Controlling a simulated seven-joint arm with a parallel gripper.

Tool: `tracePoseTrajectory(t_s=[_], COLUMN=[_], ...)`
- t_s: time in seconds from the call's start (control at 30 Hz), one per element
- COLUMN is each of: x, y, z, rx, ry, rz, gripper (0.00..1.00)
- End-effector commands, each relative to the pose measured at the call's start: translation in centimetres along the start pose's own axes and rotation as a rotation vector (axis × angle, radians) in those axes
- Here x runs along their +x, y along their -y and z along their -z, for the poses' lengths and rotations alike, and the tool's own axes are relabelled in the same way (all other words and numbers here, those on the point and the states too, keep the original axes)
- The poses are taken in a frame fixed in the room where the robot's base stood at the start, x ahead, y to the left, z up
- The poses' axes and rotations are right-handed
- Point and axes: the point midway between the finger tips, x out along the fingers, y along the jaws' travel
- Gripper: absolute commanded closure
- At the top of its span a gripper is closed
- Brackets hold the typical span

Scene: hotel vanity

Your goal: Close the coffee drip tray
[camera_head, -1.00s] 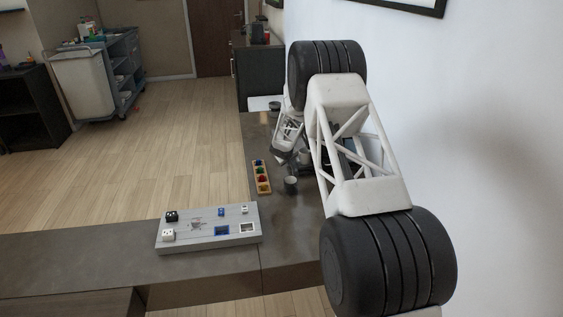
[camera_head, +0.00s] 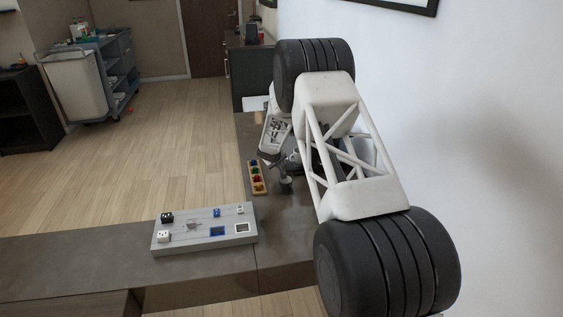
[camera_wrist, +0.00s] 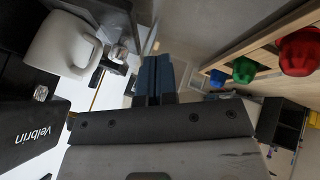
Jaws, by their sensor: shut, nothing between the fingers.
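The black machine body (camera_wrist: 28,125) marked "Velbrin" shows at the left of the wrist view, and I take it to be the coffee machine. A white rounded part or vessel (camera_wrist: 62,45) is next to it. I cannot make out the drip tray or how far it stands out. My gripper (camera_wrist: 153,65) is shut and empty, with its two dark blue fingers together, to the right of the machine in the wrist view. In the head view my own arm covers most of the machine area, and the fingertips are hard to make out.
A wooden holder (camera_head: 258,186) with coloured pieces stands left of my arm; its red piece (camera_wrist: 298,52) is close in the wrist view. A small grey cup (camera_head: 286,184) is beside it. A grey board (camera_head: 205,238) with small blocks lies on the counter's near part. A white wall bounds the right.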

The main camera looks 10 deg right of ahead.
Motion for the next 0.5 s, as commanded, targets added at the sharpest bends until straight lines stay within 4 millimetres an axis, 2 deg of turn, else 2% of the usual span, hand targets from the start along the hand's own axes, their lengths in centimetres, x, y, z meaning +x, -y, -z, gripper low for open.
tracePoseTrajectory(t_s=[0.5], x=[-5.6], y=[0.0], z=[0.1], rx=[-0.001], ry=[-0.002], rz=[0.001], gripper=[1.00])
